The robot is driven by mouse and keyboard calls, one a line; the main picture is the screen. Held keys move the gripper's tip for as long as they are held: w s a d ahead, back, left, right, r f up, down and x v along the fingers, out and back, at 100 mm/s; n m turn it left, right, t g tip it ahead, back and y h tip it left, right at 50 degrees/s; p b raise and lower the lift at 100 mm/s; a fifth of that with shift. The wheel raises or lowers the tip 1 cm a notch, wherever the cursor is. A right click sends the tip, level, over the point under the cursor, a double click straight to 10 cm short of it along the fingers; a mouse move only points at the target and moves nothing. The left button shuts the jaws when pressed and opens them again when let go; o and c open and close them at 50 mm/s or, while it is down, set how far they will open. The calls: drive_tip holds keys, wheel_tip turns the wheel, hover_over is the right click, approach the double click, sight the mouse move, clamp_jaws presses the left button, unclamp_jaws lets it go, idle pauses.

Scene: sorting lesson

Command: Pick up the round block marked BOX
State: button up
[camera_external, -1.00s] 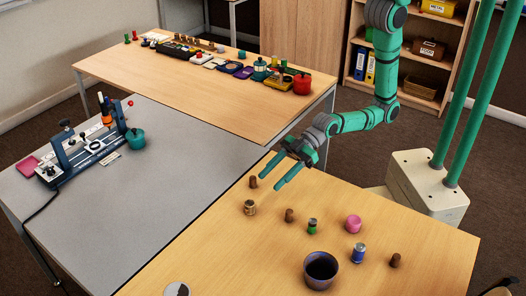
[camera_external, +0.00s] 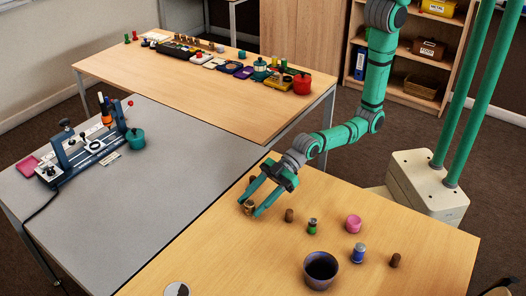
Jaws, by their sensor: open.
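A small round tan block (camera_external: 248,208) with dark marking stands near the left edge of the near wooden table; its lettering is too small to read. My gripper (camera_external: 250,206) is open and reaches down over this block, with one fingertip on each side of it in the picture. I cannot tell whether the fingers touch it. A brown round block (camera_external: 252,180) stands just behind, partly hidden by the gripper. Other brown round blocks stand to the right, one nearby (camera_external: 289,215) and one farther off (camera_external: 395,260). No lettering shows on them.
A green-and-dark small cylinder (camera_external: 312,226), a pink round piece (camera_external: 353,223), a blue can (camera_external: 358,253) and a dark bowl (camera_external: 321,270) stand on the near wooden table (camera_external: 430,245). A grey table (camera_external: 190,180) with a blue device (camera_external: 90,150) lies left.

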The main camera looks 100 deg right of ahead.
drive_tip(key=shift+x, duration=0.9)
drive_tip(key=c, duration=1.1)
drive_tip(key=shift+r, duration=0.1)
